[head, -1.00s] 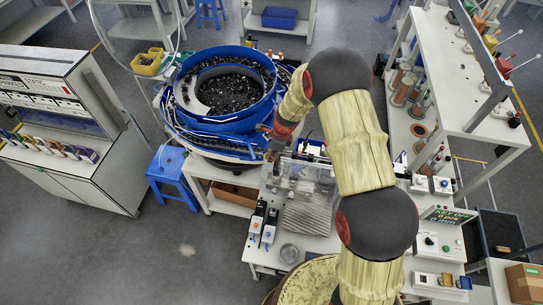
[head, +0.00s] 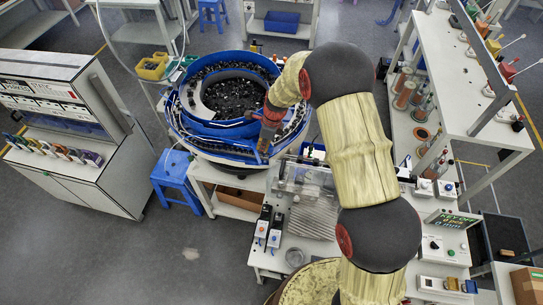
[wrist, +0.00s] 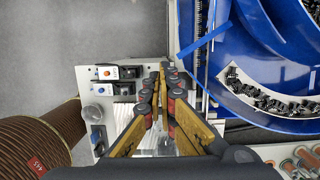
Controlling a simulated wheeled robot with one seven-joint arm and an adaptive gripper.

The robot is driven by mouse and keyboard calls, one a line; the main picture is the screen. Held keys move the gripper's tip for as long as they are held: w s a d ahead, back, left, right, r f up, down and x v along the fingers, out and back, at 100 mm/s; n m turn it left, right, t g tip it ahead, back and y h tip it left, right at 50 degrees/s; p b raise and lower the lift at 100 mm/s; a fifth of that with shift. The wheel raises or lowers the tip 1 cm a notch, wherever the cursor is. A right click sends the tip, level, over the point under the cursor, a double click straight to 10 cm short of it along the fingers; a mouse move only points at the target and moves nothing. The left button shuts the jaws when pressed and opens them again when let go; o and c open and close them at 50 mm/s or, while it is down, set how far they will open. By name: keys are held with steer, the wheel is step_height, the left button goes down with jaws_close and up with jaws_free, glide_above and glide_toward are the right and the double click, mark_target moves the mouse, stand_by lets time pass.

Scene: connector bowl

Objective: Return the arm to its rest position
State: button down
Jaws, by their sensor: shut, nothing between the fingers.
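My gripper (head: 265,141) hangs over the right front edge of the blue bowl (head: 191,132), at the end of my yellow-and-black arm. In the wrist view my gripper (wrist: 162,72) has its fingertips together with nothing between them. The bowl (wrist: 262,98) fills the upper right of the wrist view, with black connectors (head: 237,92) in its middle and along its tracks. I cannot tell from the head view how high the gripper is above the bowl's edge.
A worktable (head: 262,262) with a clear-covered fixture (head: 305,180) and small switch boxes (head: 274,238) stands in front of the bowl. A blue stool (head: 173,172) is at its left. A white shelf bench (head: 470,110) stands on the right. Grey floor is free at the front left.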

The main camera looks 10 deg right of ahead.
steer(key=a+r, duration=0.1)
steer(key=w+a, duration=0.1)
steer(key=shift+a+r, duration=0.35)
steer(key=shift+a, duration=0.1)
